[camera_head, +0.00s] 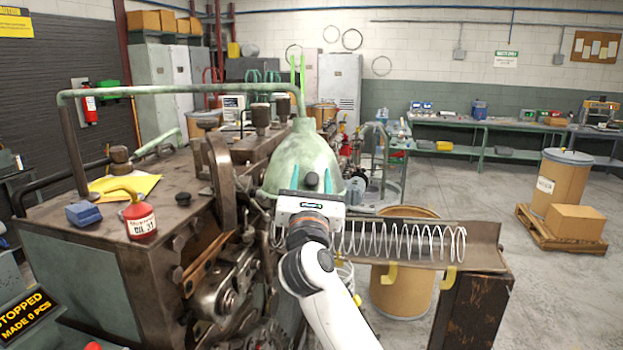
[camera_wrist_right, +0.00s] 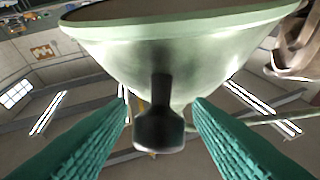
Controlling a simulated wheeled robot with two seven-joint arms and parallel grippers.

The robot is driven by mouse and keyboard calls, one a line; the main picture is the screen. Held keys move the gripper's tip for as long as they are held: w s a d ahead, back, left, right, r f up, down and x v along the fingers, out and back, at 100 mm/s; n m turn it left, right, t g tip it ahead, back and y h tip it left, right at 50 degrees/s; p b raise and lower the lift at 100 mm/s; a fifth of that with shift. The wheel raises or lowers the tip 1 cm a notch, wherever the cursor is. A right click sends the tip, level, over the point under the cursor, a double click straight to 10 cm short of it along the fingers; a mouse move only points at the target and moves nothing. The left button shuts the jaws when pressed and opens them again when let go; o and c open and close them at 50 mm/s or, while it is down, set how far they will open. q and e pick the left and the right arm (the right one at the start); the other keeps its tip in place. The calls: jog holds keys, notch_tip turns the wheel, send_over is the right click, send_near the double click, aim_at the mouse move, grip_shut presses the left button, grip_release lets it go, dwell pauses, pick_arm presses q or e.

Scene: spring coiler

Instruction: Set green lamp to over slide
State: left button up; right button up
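The green lamp has a dome shade (camera_head: 305,155) hanging from a bent green pipe arm (camera_head: 180,90) above the machine's right end. In the right wrist view the pale green shade (camera_wrist_right: 180,50) fills the top, with a dark handle (camera_wrist_right: 158,125) in front of it. My right gripper (camera_head: 319,182) is at the shade's near side. Its teal fingers (camera_wrist_right: 160,105) stand apart on either side of the handle, with gaps showing. The brown slide (camera_head: 480,240) lies to the right of the lamp, with a coiled spring (camera_head: 400,241) along it. My left gripper is not in view.
The coiler machine (camera_head: 110,260) fills the left, with a red oil can (camera_head: 139,218) and a blue block (camera_head: 83,213) on top. A drum (camera_head: 400,295) stands under the slide. A pallet with a box (camera_head: 577,223) stands right. Floor between is clear.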

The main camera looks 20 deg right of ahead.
jog(key=shift+s, duration=0.1)
jog(key=shift+s+a+f, duration=0.1)
jog(key=shift+s+f, duration=0.1)
jog(key=shift+s, duration=0.05)
jog(key=b+v, duration=0.4)
jog(key=v, duration=0.7)
jog(key=shift+a, duration=0.1)
